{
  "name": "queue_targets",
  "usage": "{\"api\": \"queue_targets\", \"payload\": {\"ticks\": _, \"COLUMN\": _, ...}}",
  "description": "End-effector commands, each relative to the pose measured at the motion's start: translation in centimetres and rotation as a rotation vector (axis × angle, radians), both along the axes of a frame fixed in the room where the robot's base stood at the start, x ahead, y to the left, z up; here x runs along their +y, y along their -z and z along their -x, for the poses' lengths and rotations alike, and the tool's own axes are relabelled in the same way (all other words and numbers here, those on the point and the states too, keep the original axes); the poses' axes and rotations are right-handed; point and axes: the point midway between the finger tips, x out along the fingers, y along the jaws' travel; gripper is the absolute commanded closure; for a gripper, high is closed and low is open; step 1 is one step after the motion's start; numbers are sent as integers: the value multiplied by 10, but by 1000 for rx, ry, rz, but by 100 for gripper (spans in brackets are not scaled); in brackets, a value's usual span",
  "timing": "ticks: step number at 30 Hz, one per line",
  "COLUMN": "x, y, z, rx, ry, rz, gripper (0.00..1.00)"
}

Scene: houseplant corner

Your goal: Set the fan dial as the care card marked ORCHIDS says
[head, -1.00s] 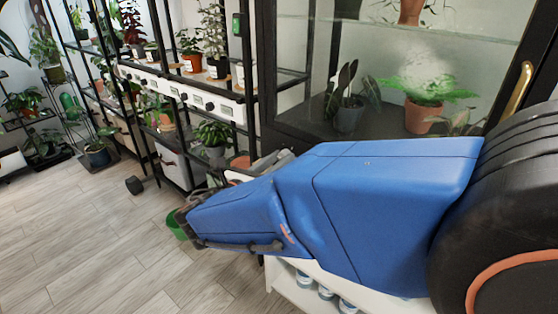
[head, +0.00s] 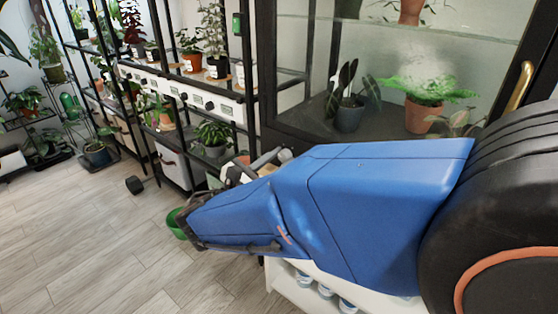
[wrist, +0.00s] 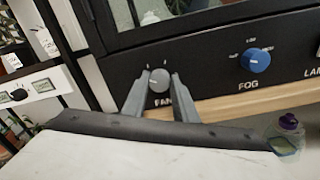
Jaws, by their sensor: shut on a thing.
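The fan dial is a round pale grey knob (wrist: 159,80) on the black front panel, above the partly hidden label FAN, in the wrist view. My gripper (wrist: 160,77) is shut on it, one grey finger on each side. Tick marks show above the dial; their text and the dial's pointer are too small or hidden to read. I cannot make out a card marked ORCHIDS in either view.
A blue FOG dial (wrist: 255,60) sits right of the fan dial, with a partly cut-off label beyond it. A bottle with a purple cap (wrist: 288,122) stands at lower right. The glass cabinet (head: 300,70) holds potted plants. Open wooden floor (head: 90,240) lies at left.

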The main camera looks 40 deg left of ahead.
Motion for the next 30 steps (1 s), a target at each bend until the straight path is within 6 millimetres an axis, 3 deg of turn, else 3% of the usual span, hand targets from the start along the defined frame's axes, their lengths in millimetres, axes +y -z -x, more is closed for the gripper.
{"api": "queue_targets", "payload": {"ticks": 30, "x": 0, "y": 3, "z": 0, "rx": -4, "ry": 1, "rz": -964, "gripper": 97}}
